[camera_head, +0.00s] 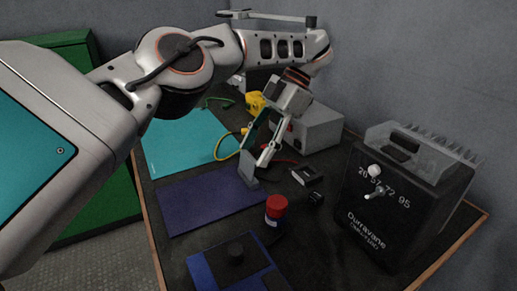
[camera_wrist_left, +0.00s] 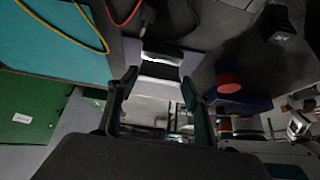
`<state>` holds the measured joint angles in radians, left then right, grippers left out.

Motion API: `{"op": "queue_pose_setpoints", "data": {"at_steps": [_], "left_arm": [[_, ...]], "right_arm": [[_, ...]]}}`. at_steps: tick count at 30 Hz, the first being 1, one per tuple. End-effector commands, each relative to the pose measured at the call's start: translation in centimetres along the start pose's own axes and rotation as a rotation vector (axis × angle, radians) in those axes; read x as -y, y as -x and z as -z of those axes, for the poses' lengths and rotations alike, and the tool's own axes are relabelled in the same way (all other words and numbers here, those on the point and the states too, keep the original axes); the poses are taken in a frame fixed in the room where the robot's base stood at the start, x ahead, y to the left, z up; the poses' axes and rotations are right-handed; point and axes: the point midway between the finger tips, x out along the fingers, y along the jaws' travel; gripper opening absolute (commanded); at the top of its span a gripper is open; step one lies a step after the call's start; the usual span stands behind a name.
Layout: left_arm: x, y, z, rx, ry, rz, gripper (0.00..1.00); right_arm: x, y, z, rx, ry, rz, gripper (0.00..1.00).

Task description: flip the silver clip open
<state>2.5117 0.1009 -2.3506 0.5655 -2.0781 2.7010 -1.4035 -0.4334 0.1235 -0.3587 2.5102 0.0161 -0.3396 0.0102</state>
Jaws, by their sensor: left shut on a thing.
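My left gripper (camera_head: 256,166) points down over the mat's far right corner, well left of the box. It is shut on a grey block (camera_head: 247,176), which shows between the fingers as a silver-white block with a dark band (camera_wrist_left: 161,67) in the left wrist view. My right gripper is not seen.
A red-capped jar (camera_head: 275,209), a small black-and-silver block (camera_head: 306,175) and a small black piece (camera_head: 316,198) lie between gripper and box. A grey box (camera_head: 314,130) and yellow cable (camera_head: 222,157) are behind. The purple mat (camera_head: 200,200) is mostly clear.

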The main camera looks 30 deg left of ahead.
Motion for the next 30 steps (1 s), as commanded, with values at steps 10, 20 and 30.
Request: {"op": "queue_pose_setpoints", "data": {"at_steps": [10, 20, 30], "left_arm": [[0.1, -0.5, -0.2, -0.008, -0.003, 0.006, 0.67], [0.1, -0.2, -0.1, -0.003, -0.001, 0.002, 0.67], [0.1, 0.2, 0.3, 0.011, -0.001, 0.002, 0.67]], "right_arm": [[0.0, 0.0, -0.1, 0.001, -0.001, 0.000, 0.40], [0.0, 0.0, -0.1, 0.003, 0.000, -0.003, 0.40], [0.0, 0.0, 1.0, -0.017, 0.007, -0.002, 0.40]]}}
